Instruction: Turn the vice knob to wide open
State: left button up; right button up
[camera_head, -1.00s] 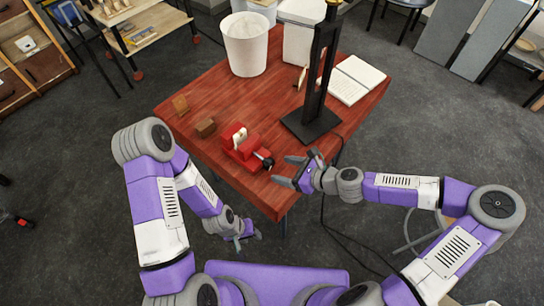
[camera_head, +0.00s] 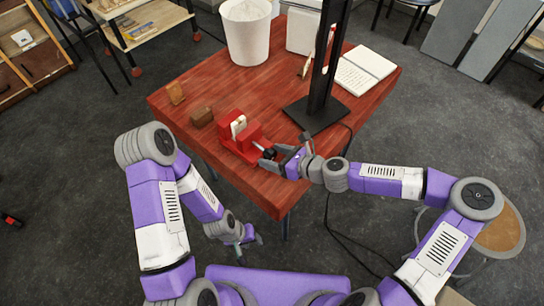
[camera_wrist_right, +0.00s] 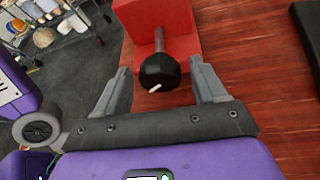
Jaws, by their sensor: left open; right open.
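A red vice (camera_head: 241,136) sits near the front edge of the wooden table, with a pale piece (camera_head: 238,126) between its jaws. Its black knob (camera_wrist_right: 160,72) stands on a grey shaft facing my right gripper and bears a short white mark. My right gripper (camera_wrist_right: 160,85) is open, with one finger on each side of the knob. A gap shows on both sides in the right wrist view. In the head view the right gripper (camera_head: 268,158) is at the knob end of the vice. My left gripper (camera_head: 250,243) hangs low, open and empty, in front of the table.
A black lamp stand (camera_head: 316,112) rises just behind and right of the vice. A white bin (camera_head: 247,35) and an open notebook (camera_head: 366,68) are farther back. The table's front left is clear.

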jog(key=shift+w+a+f, duration=0.25)
jog(key=shift+a, duration=0.15)
jog(key=shift+c, duration=0.2)
jog(key=c, duration=1)
jog(key=shift+n, duration=0.3)
jog(key=shift+s+n+t+h, duration=0.1)
jog(key=shift+n+t+h, duration=0.45)
jog(key=shift+n, duration=0.25)
jog(key=shift+n+t+h+b, duration=0.35)
jog(key=shift+n+t+b, duration=0.35)
jog(key=shift+n, duration=0.5)
